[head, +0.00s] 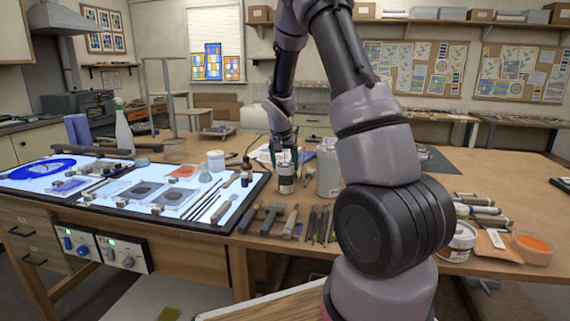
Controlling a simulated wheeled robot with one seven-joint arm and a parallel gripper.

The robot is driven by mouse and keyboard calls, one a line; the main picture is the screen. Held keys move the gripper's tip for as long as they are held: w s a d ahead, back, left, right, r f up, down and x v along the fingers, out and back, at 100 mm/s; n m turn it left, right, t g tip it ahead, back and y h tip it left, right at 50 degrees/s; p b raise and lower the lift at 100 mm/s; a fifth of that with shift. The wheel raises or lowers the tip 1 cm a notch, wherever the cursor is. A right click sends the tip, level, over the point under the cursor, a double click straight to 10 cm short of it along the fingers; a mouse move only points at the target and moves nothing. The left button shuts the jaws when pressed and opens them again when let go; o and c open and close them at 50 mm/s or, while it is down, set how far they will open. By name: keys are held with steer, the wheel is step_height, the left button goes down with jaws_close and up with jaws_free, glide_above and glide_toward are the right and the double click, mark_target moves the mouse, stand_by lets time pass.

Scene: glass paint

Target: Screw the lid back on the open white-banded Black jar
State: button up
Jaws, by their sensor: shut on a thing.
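The white-banded black jar (286,184) stands upright on the wooden table, just right of the light panel's far right corner. It is small in the head view. My gripper (286,159) points straight down over the jar, with its fingers at the jar's top. It is shut on what looks like the dark lid, which the fingers mostly hide. I cannot tell whether the lid is seated on the jar's rim or just above it.
A grey-white canister (328,175) stands close right of the jar. Small dark bottles (246,168) and a white pot (216,160) are to its left. Several hand tools (292,221) lie in front. The lit panel (105,205) carries glass and brushes.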

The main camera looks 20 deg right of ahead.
steer(key=shift+f, duration=0.4)
stand_by(1.3)
steer(key=shift+w+a+m+g+h, duration=0.1)
steer(key=shift+m+g+h, duration=0.1)
steer(key=shift+m, duration=0.35)
steer(key=shift+a+m+g+h, duration=0.1)
steer(key=shift+m+h, duration=0.1)
steer(key=shift+m, duration=0.35)
steer(key=m, duration=0.3)
steer(key=shift+d+g+h, duration=0.15)
steer(key=shift+g+h, duration=0.15)
steer(key=shift+g, duration=0.1)
steer(key=m, duration=0.2)
steer(key=m+g, duration=0.1)
steer(key=m, duration=0.1)
steer(key=shift+w+f+g+h, duration=0.1)
steer(key=shift+w+g+h, duration=0.1)
steer(key=shift+g+h, duration=0.1)
steer(key=shift+m, duration=0.6)
steer(key=m+g, duration=0.1)
steer(key=m, duration=0.1)
steer(key=m+g, duration=0.1)
steer(key=m, duration=0.2)
steer(key=shift+w+g, duration=0.15)
steer(key=shift+g, duration=0.15)
